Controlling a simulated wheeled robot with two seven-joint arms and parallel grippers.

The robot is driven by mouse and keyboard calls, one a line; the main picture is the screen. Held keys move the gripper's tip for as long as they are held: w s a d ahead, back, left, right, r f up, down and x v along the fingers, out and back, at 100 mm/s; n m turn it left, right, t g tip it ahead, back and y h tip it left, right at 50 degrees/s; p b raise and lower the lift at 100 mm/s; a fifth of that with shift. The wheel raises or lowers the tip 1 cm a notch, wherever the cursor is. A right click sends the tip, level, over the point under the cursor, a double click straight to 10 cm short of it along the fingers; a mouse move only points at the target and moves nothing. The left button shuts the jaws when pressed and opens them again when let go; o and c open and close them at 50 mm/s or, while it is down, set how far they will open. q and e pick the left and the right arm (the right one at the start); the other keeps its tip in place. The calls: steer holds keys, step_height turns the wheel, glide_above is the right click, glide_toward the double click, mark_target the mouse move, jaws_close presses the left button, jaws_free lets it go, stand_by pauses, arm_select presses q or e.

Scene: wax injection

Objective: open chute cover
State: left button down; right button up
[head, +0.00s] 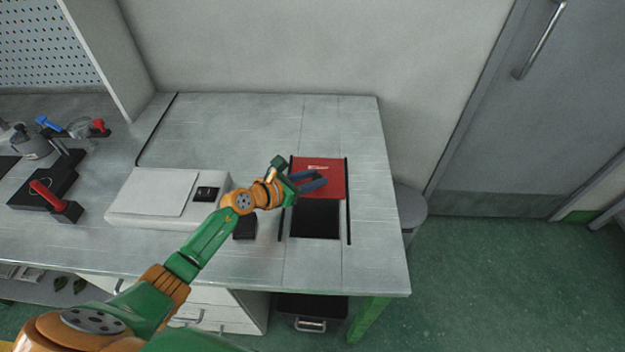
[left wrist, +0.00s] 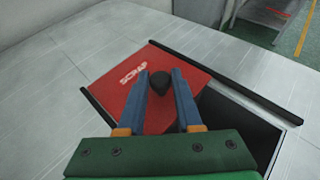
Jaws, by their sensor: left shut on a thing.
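The red chute cover (head: 322,164) lies between two black rails on the tabletop, behind the dark chute opening (head: 315,218). In the left wrist view the cover (left wrist: 128,88) shows white "SCRAP" lettering and a black knob (left wrist: 160,83). The opening (left wrist: 238,122) is uncovered on the near side of the cover. My left gripper (head: 319,179) is over the cover; in the left wrist view its blue fingers (left wrist: 160,78) stand either side of the knob and are shut on it. My right gripper is not in view.
A white box-like device (head: 150,195) stands on the table left of my gripper. Clamps with red handles (head: 45,192) sit at the far left. A grey bin (head: 410,207) stands by the table's right edge. The tabletop behind the cover is clear.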

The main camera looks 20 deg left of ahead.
arm_select(q)
steer(key=c, duration=0.6)
jaws_free()
steer(key=p+v, duration=0.1)
steer(key=v, duration=0.6)
steer(key=shift+s, duration=0.2)
steer(key=shift+w, duration=0.1)
